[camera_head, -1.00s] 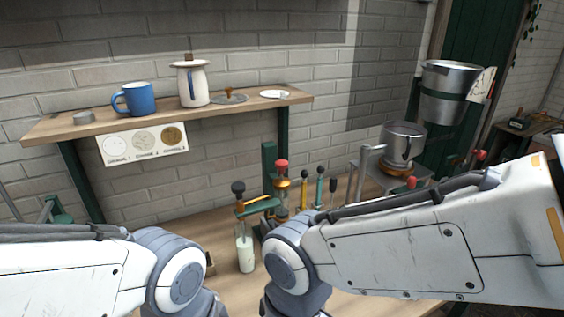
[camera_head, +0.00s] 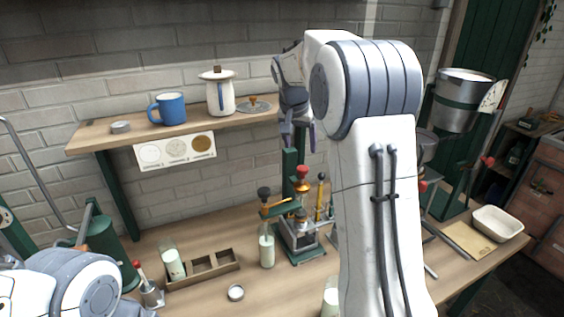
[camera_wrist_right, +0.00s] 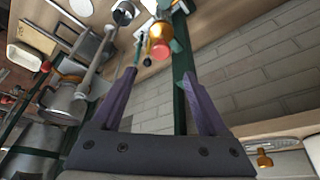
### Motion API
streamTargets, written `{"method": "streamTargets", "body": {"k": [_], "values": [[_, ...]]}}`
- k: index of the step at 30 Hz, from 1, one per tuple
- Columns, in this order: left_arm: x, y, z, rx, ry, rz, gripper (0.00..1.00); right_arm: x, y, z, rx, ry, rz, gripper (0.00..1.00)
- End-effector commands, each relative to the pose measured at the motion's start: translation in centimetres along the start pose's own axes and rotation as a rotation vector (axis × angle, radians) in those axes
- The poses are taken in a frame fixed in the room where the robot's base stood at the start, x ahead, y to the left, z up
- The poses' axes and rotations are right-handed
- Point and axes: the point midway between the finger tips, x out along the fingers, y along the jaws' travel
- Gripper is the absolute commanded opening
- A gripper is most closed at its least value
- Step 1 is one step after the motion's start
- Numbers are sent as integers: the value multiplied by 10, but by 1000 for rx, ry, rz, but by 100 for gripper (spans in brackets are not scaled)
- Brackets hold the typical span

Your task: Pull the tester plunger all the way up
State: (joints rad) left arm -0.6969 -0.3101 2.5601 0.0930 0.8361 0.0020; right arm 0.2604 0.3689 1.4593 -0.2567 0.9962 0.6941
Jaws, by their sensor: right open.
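The tester stands on the bench below the shelf. It has a red-topped plunger (camera_head: 302,172), a brass collar, a green post (camera_head: 290,160) and a metal base (camera_head: 299,237). Beside it, a black knob (camera_head: 264,193) sits on a green arm above a milk bottle (camera_head: 267,250). My right gripper (camera_head: 299,138) is open and empty, pointing down above the red knob, apart from it. In the right wrist view, the red knob (camera_wrist_right: 161,51) and its brass collar lie beyond the open fingers (camera_wrist_right: 159,78). My left gripper is out of view; only its arm shows.
The shelf (camera_head: 130,136) with a blue mug (camera_head: 168,108) and a white pot (camera_head: 219,95) is left of my right gripper. A white tub (camera_head: 497,223) stands at right.

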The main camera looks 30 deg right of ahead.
Motion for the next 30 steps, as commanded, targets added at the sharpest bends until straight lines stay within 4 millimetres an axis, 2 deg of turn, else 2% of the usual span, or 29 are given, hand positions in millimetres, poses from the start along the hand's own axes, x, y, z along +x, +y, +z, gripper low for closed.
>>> {"method": "streamTargets", "body": {"k": [16,21,29,30], "values": [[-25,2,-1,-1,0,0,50,86,-1,1,-5,-4,-1,77],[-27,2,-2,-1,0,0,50,99,-2,2,-6,-3,-2,77],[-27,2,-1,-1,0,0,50,101,-2,2,-6,-1,-3,77],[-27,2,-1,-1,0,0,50,101,-2,2,-6,-1,-3,73]]}}
